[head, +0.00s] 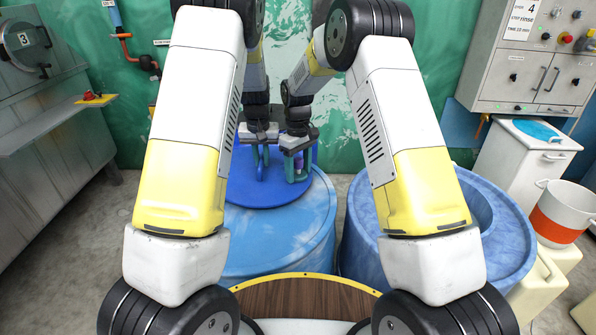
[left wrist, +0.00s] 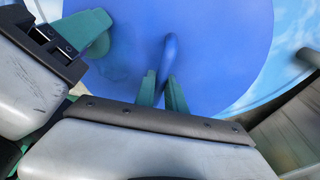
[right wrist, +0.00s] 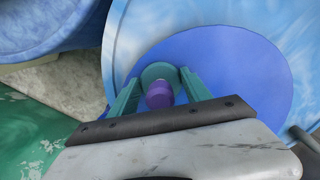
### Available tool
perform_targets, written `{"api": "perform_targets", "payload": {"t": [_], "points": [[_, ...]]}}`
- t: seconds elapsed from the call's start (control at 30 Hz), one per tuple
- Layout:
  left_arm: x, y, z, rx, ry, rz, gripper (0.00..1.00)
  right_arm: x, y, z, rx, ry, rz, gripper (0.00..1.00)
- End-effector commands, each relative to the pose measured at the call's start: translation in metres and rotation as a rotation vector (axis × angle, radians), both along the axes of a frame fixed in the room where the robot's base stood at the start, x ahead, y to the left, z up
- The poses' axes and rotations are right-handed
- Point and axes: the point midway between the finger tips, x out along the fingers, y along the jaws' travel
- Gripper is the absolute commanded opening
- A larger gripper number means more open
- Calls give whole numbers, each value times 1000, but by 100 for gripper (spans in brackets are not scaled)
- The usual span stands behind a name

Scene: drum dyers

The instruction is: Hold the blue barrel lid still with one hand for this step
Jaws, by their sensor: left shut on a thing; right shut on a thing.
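The blue lid (head: 262,192) lies over the far part of the mottled blue barrel (head: 285,240), off-centre, leaving the near part of the barrel top showing. My left gripper (head: 262,168) is shut on the lid's raised blue handle (left wrist: 169,58), which stands between its teal fingers. My right gripper (head: 297,172) is beside it over the lid, shut on a teal round piece with a purple knob (right wrist: 158,95). The lid also shows in the right wrist view (right wrist: 245,75). Whether the teal piece touches the lid is unclear.
A second blue tub (head: 510,240) with a round opening stands to the right. Beyond it are a white bucket with an orange band (head: 562,215) and a white cabinet (head: 515,160). A control box (head: 530,60) hangs at the upper right. Grey machines (head: 55,120) line the left.

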Motion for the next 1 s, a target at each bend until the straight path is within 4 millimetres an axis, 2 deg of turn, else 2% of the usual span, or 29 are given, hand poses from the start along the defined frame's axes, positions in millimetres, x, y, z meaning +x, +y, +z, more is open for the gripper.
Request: {"api": "perform_targets", "payload": {"t": [0.03, 0.33, 0.57, 1.0], "points": [[-59, -26, -15, -20, 205, -66, 0, 20, -1, 7, 20, -63, -55, 4], [-54, -26, -17, -24, 193, -50, 0, -15, 9, 10, 24, -47, -26, 4], [-52, -29, -16, -27, 190, -50, 0, -23, 9, 9, 24, -47, -26, 4], [-53, -29, -15, -28, 189, -49, 0, -54, 9, 8, 25, -51, -28, 4]]}}
